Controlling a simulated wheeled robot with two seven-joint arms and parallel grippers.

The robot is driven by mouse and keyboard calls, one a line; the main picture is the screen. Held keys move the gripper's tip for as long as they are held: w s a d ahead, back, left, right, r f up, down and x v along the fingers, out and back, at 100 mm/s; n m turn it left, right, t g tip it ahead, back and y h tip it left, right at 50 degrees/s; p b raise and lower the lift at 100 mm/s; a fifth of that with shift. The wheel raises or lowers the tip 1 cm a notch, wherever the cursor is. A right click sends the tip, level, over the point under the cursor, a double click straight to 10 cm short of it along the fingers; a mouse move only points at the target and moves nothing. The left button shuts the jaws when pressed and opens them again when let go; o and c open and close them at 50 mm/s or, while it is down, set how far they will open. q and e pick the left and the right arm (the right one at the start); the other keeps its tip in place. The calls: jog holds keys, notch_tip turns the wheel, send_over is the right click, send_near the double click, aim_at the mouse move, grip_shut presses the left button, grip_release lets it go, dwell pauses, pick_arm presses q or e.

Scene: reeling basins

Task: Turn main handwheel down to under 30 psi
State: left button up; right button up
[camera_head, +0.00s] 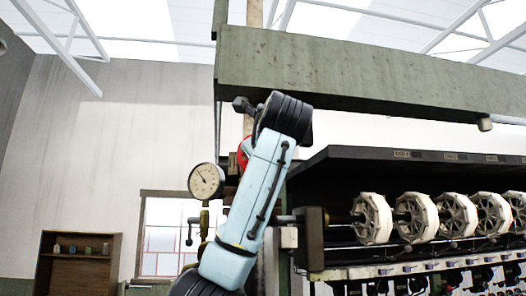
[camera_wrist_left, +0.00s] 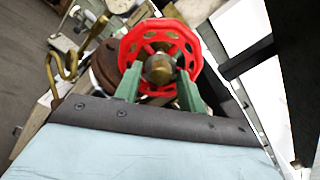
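The red handwheel (camera_wrist_left: 187,40) faces me in the left wrist view, with a brass hub (camera_wrist_left: 159,69) at its centre. My left gripper (camera_wrist_left: 158,78) has two green fingers spread apart in front of the wheel, one on either side of the hub; I cannot tell whether they touch the wheel. In the head view only a sliver of the red handwheel (camera_head: 242,154) shows beside my pale blue arm, which hides the rest and the gripper fingers. A round pressure gauge (camera_head: 206,181) stands left of the arm, its needle pointing up-left; its numbers are too small to read. My right gripper is out of view.
A long green beam (camera_head: 360,75) runs overhead. A machine with several white reels (camera_head: 372,218) stands at the right. Brass pipework (camera_head: 204,218) is below the gauge. A wooden shelf (camera_head: 78,262) and a window stand at the back left.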

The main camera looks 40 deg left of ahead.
pick_arm(q)
jog(key=shift+a+r, duration=0.1)
jog(key=c, duration=0.8)
jog(key=m+p, duration=0.1)
jog(key=m, duration=0.6)
jog(key=shift+s, duration=0.1)
jog(key=shift+c, duration=0.2)
jog(key=shift+r, duration=0.1)
jog(key=o, duration=0.8)
jog(key=shift+o, duration=0.2)
